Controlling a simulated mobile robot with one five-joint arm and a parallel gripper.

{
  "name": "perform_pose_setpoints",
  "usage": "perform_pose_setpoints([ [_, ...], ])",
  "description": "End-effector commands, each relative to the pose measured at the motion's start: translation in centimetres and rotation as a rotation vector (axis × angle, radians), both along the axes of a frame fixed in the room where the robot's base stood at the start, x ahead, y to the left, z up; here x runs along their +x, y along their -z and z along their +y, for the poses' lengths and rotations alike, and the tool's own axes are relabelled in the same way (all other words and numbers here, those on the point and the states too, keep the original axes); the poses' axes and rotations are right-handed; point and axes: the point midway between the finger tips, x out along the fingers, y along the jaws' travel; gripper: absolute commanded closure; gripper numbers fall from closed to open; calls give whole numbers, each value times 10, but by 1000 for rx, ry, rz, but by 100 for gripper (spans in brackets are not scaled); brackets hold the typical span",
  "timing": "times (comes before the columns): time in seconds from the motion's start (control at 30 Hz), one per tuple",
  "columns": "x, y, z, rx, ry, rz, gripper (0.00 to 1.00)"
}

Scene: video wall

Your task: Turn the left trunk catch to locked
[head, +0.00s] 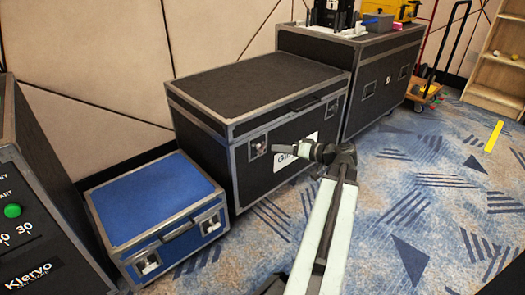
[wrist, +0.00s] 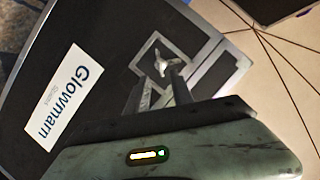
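A black trunk (head: 265,85) with metal edges stands against the wall, with a white label on its front. Its left catch (head: 258,148) is a metal plate with a small winged turn piece. In the wrist view the left catch (wrist: 162,64) lies just ahead of my fingers, beside the Glowmarn label (wrist: 65,95). My gripper (head: 280,149) points at the trunk front, just right of that catch in the head view. In the wrist view my gripper (wrist: 160,85) is open, its two fingertips apart near the winged piece. I cannot tell whether they touch it. Nothing is held.
A low blue trunk (head: 155,200) with its own catches stands at the left. A larger black case (head: 380,85) with gear on top stands at the right. A dark unit with a green button (head: 12,210) is at the far left. The patterned carpet in front is clear.

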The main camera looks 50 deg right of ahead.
Motion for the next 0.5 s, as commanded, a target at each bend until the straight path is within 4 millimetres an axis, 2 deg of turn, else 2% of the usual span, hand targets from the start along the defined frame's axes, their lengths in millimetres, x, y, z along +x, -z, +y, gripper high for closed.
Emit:
perform_pose_setpoints([
  [0.3,55,20,10,2,-6,2,72],
  [0.5,69,23,14,1,-5,2,72],
])
